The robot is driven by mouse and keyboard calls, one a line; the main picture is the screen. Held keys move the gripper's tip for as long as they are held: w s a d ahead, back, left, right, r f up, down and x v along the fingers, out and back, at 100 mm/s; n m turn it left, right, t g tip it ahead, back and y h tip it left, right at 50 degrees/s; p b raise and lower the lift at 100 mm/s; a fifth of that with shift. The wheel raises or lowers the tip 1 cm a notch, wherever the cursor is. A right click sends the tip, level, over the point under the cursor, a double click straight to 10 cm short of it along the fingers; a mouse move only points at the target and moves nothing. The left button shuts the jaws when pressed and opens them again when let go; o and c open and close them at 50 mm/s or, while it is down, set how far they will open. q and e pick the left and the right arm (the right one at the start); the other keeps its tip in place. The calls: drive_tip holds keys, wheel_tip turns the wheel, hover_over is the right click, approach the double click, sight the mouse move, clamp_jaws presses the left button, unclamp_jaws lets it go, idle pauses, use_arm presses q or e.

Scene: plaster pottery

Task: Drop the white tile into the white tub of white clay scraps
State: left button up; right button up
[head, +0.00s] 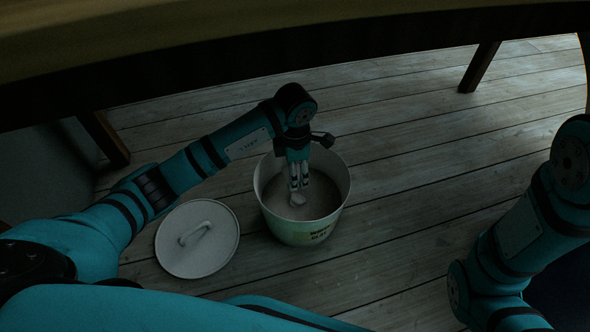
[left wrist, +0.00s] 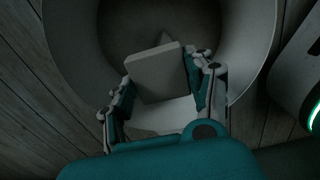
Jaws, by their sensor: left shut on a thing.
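The white tub (head: 305,228) stands on the wooden floor, with dark lettering on its front; its rim (left wrist: 72,55) also fills much of the left wrist view. Pale clay scraps (head: 318,200) lie inside it, dim in the shadow. My left gripper (head: 298,188) points down into the tub's mouth. It is shut on the white tile (left wrist: 155,73), which shows between the fingers in the left wrist view and as a small pale piece (head: 297,199) in the head view. I cannot tell whether the tile touches the scraps. My right gripper is out of view.
A round white lid (head: 197,240) with a handle lies on the floor left of the tub. A table edge (head: 300,55) crosses the top, with a leg (head: 479,68) at the upper right. The plank floor right of the tub is clear.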

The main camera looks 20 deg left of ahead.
use_arm(q)
drive_tip(key=o, duration=1.3)
wheel_tip(320, 180, up, 12)
drive_tip(key=shift+s, duration=0.1)
